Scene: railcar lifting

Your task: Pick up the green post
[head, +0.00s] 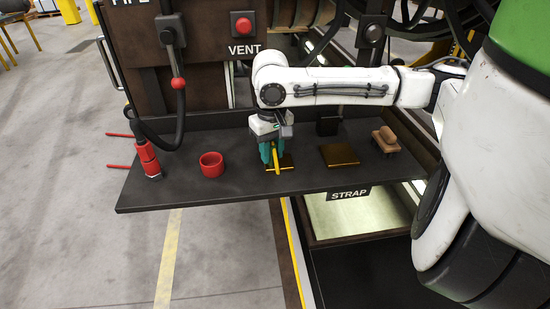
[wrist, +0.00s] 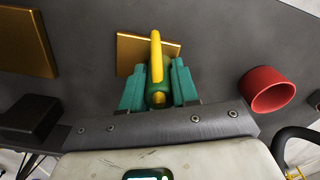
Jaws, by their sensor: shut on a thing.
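The green post (wrist: 157,84) shows between the teal fingers of my gripper (wrist: 158,86) in the wrist view. A yellow bar runs along it. In the head view my gripper (head: 271,152) points down over the shelf, and the yellow part of the post (head: 276,160) shows at its fingers. The fingers are shut on the post and hide much of it. A gold plate (head: 287,163) lies just below and behind it; it also shows in the wrist view (wrist: 127,56). I cannot tell whether the post touches the plate.
A dark shelf (head: 240,190) carries a red ring-shaped cup (head: 211,165) to the left. A second gold plate (head: 340,155), a tan block (head: 386,140) and a black block (head: 327,126) are to the right.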

